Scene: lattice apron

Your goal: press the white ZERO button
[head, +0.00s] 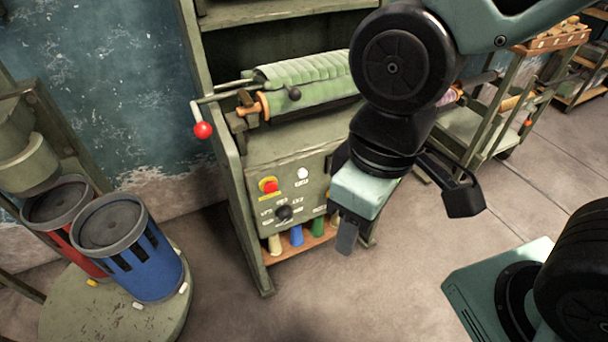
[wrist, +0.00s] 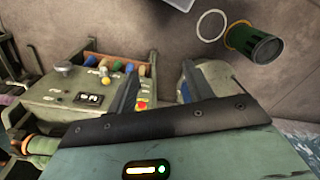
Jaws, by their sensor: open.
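The white button (head: 302,173) sits at the upper right of a green control panel (head: 316,190) on the front of a machine, with a small label beneath it. My gripper (head: 405,218) is open and empty, to the right of the panel in the head view, apart from the button. In the wrist view the two fingers of my gripper (wrist: 156,88) stand apart. The red button on its yellow base (wrist: 140,103) shows beside the left finger there; I cannot make out the white button in that view.
A red button (head: 270,186) and a black knob (head: 284,212) share the panel. A lever with a red ball (head: 203,130) sticks out at the left. Blue (head: 143,260) and red drums stand on a round table at left. Open floor lies in front.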

